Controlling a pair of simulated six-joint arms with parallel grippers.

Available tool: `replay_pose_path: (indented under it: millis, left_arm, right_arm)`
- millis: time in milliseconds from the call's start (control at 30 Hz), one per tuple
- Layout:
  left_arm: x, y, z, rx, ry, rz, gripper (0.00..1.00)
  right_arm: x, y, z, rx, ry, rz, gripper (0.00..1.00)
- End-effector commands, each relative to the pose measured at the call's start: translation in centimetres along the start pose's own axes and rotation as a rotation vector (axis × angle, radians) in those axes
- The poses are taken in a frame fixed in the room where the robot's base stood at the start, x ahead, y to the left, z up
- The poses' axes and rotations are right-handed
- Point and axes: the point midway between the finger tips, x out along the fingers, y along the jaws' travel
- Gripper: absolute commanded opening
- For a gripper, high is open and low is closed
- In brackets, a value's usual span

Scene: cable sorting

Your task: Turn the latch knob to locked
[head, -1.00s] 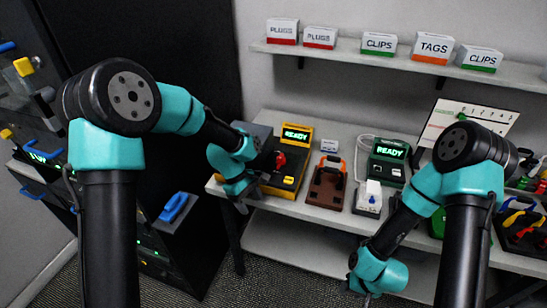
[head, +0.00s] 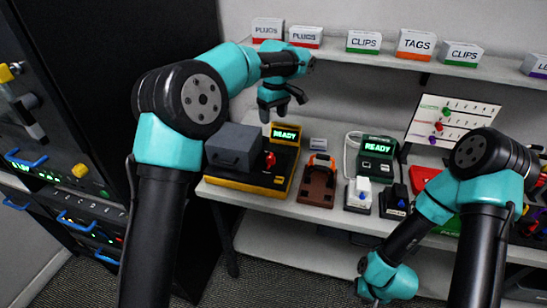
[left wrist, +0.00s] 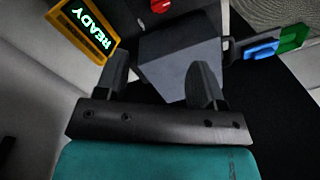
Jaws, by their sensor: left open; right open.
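A red knob (head: 269,160) sits on the yellow-framed machine (head: 238,183), beside its grey box (head: 232,150). A yellow knob (head: 81,171) is on the dark cabinet at the left; I cannot tell which of these is the latch knob, or how either is set. My left gripper (head: 284,106) is open and empty, above the machine's READY screen. In the left wrist view my left gripper (left wrist: 162,65) has the grey box (left wrist: 180,55) beyond its fingers and the red knob (left wrist: 160,5) at the top edge. My right gripper (head: 372,297) is low, in front of the table, empty.
A brown clamp board (head: 318,185), a green READY device (head: 376,158) and small blocks with blue tops (head: 359,192) stand on the bench. A shelf (head: 395,58) with labelled boxes runs above. The dark cabinet (head: 75,120) with blue handles stands at the left.

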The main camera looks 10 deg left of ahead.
Motion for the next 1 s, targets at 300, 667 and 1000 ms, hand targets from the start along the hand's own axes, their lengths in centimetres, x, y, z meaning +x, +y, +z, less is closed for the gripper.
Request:
replay_pose_path:
  millis: [300,667,1000]
  left_arm:
    - [1.1,0.0,0.0,0.000,-0.002,-0.001,0.63]
    - [6.5,-0.1,0.0,0.001,-0.003,-0.003,0.63]
    - [12.3,0.0,0.1,0.001,-0.003,-0.002,0.63]
  right_arm:
    - [0.0,0.0,0.0,0.000,0.000,0.000,0.43]
    - [0.0,0.0,0.0,0.000,0.000,0.000,0.43]
    - [0.0,0.0,0.0,0.000,0.000,0.000,0.43]
